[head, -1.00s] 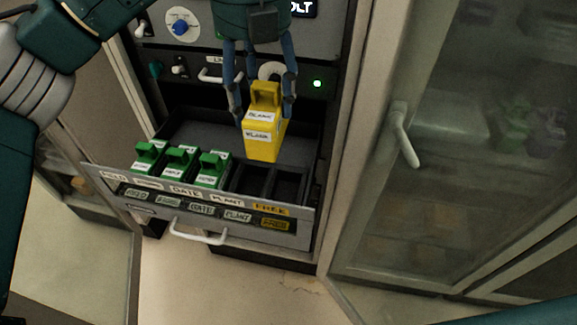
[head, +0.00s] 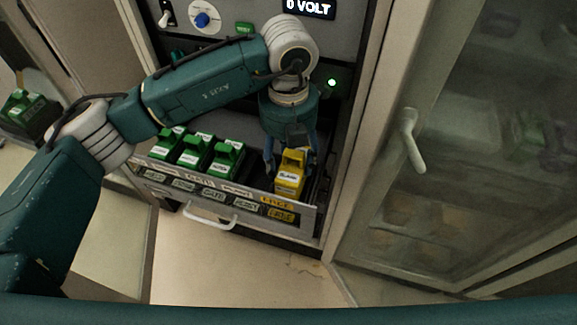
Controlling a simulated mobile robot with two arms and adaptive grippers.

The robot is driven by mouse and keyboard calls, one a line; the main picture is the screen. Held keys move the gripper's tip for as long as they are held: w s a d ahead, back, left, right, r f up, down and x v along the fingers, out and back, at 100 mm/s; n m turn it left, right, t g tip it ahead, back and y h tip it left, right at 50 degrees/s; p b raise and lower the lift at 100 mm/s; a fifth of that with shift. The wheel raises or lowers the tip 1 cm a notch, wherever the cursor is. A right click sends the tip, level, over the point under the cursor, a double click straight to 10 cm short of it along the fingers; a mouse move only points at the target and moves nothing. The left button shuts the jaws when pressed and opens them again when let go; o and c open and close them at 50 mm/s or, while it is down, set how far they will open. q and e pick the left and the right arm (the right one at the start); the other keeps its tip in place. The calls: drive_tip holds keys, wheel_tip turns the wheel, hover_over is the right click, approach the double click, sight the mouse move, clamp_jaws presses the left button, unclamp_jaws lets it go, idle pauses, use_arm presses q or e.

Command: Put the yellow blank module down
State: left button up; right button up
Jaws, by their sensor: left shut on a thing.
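The yellow blank module (head: 289,180) is upright at the right end of the open drawer (head: 222,210), behind the yellow FREE label (head: 280,214). Its lower part is down at the drawer's front wall, and I cannot tell whether it rests on the slot floor. My left gripper (head: 290,160) points down from above and is shut on the module, with fingers on both sides of its top. My right gripper is not in view.
Several green modules (head: 194,150) stand in the drawer's left slots. An empty dark slot (head: 257,175) lies between them and the yellow module. A glass-door cabinet with a white handle (head: 411,140) stands at the right. The drawer handle (head: 210,218) sticks out in front.

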sight(288, 170)
use_arm(q)
wheel_tip(288, 170, down, 4)
drive_tip(key=shift+r+p, duration=0.2)
drive_tip(key=shift+p, duration=0.35)
drive_tip(key=shift+f, duration=0.25)
drive_tip(key=o, duration=0.8)
drive_tip(key=shift+f+b, duration=0.1)
drive_tip(key=shift+b, duration=0.2)
drive_tip(key=o, duration=0.4)
drive_tip(key=shift+r, duration=0.35)
wheel_tip(288, 170, up, 11)
drive_tip(key=b, duration=0.4)
drive_tip(key=shift+f, duration=0.2)
drive_tip(key=shift+r, duration=0.55)
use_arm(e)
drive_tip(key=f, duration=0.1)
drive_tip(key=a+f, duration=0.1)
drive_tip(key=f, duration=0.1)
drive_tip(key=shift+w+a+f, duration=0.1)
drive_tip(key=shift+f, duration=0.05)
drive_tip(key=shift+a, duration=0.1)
